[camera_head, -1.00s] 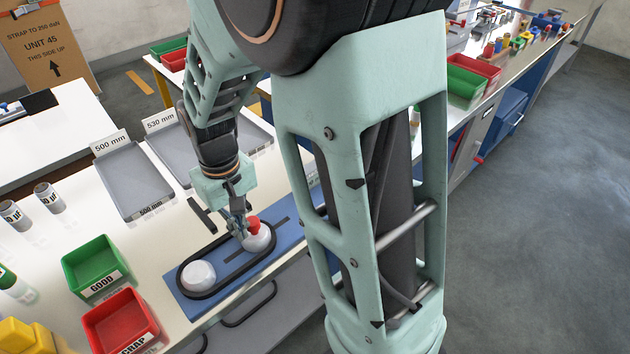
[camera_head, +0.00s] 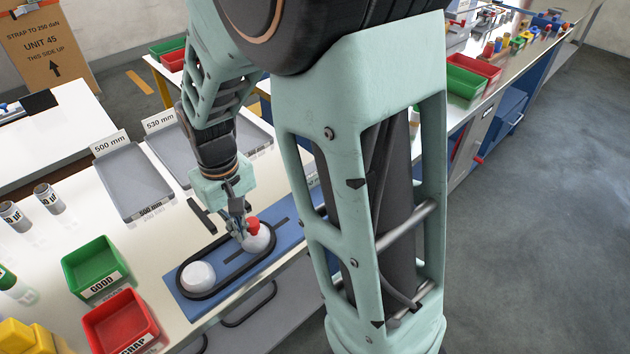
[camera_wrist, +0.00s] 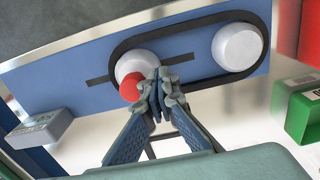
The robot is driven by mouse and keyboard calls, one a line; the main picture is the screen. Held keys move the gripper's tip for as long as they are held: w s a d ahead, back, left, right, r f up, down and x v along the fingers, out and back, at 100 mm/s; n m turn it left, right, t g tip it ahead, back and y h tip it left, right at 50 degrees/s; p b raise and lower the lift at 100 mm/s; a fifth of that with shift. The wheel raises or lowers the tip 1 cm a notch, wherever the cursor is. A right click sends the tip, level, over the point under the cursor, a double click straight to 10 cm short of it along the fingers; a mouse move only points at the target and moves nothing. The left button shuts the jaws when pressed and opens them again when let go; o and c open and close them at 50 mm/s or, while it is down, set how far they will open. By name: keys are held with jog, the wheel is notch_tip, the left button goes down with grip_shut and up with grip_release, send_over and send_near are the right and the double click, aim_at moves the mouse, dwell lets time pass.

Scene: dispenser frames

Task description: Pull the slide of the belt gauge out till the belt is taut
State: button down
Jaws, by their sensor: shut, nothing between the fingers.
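The belt gauge is a blue plate (camera_head: 186,298) with a black belt (camera_head: 203,296) looped around two white pulleys. The fixed-looking pulley (camera_head: 198,274) is at the near left; the other pulley (camera_head: 262,240) carries a red knob (camera_head: 253,224) and sits at a dark slot. In the wrist view the red knob (camera_wrist: 131,87) stands before the left pulley (camera_wrist: 138,62), and the belt (camera_wrist: 190,23) runs around both. My gripper (camera_head: 241,234) is shut and empty beside the knob, on the side towards the other pulley. Whether the fingers touch the knob I cannot tell.
A green GOOD bin (camera_head: 93,268) and a red SCRAP bin (camera_head: 121,322) stand left of the gauge. Grey trays marked 500 mm (camera_head: 132,183) and 530 mm (camera_head: 172,150) lie behind it. A small grey box (camera_wrist: 40,128) shows left in the wrist view.

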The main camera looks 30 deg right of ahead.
notch_tip(320, 180, up, 7)
jog(key=p, duration=0.5)
jog(key=shift+a, duration=0.1)
dwell(0.4)
